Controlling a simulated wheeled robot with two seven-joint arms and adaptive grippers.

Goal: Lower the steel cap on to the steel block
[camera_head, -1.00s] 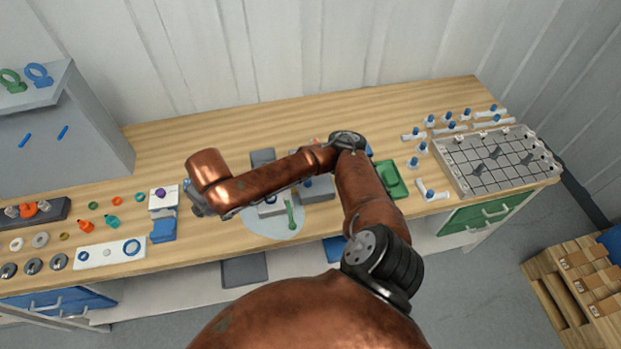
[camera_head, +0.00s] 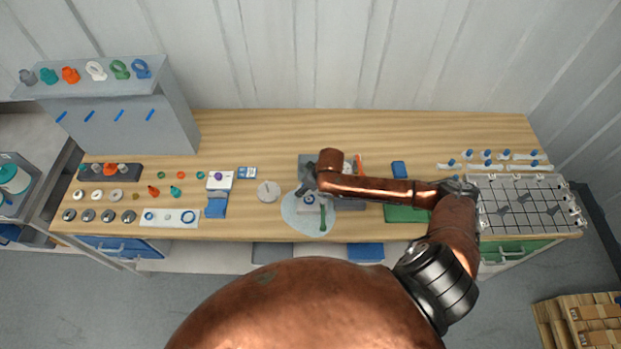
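My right gripper (camera_head: 306,190) hangs at the end of the copper arm that comes in from the right. It is over the far side of a pale round mat (camera_head: 292,222), and its fingers are too small and dark to read. A small grey block (camera_head: 308,205) with a round feature on top sits on the mat just under the gripper; it may be the steel block. A flat grey disc (camera_head: 268,191) with a small knob lies left of the mat. Whether it is the steel cap, or whether a cap is in the gripper, I cannot tell. My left gripper is not in view.
A green tool (camera_head: 323,221) stands on the mat. Grey blocks lie behind and right, partly under my arm. A green tray (camera_head: 405,214) and gridded rack (camera_head: 525,210) are right. A blue holder (camera_head: 216,207) and white plate (camera_head: 170,218) are left. The back strip is clear.

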